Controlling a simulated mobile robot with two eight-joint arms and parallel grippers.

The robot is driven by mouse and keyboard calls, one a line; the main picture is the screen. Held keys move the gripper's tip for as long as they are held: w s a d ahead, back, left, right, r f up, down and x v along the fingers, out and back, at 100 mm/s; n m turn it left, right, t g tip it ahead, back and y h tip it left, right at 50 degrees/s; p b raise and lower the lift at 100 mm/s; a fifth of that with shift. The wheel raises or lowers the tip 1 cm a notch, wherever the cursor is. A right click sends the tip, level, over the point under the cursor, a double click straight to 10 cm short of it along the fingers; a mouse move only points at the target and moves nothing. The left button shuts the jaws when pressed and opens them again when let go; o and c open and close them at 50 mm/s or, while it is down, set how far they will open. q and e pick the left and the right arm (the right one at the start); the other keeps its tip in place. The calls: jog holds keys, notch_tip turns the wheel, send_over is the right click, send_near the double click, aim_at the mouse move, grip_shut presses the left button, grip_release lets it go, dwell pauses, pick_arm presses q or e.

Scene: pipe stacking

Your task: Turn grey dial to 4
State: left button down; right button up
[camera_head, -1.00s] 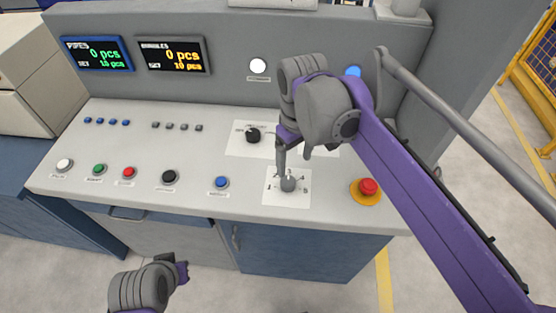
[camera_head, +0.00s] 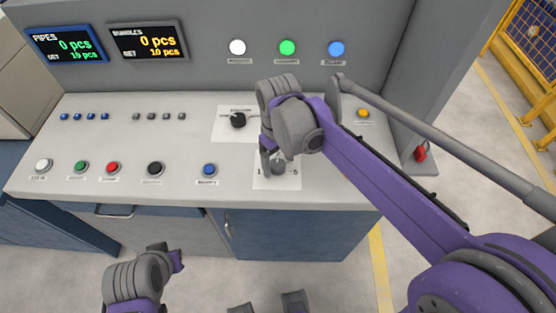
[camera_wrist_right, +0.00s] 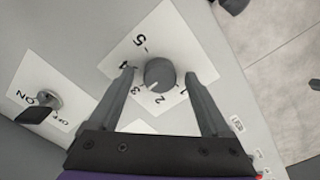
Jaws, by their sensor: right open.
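The grey dial (camera_head: 278,166) sits on a white numbered card on the sloped console panel. In the right wrist view the dial (camera_wrist_right: 159,74) is round, with a white mark that points between the 2 and the 3. The numbers 1 to 5 run around it. My right gripper (camera_wrist_right: 159,78) is open, with one finger on each side of the dial and small gaps showing. In the head view my right gripper (camera_head: 269,158) is at the dial and partly covers it. My left gripper (camera_head: 176,261) is low in front of the console, its fingers unclear.
A black selector switch (camera_head: 238,120) stands on a card just behind the dial; it also shows in the wrist view (camera_wrist_right: 38,105). A blue button (camera_head: 209,170) is to the left. My right arm covers the panel's right part. Indicator lights (camera_head: 287,47) line the back wall.

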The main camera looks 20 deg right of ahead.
grip_shut()
dwell(0.5)
jog(key=shift+m, duration=0.3)
jog(key=m, duration=0.4)
jog(key=shift+p, duration=0.4)
jog(key=m, duration=0.5)
jog(key=shift+a, duration=0.1)
grip_release()
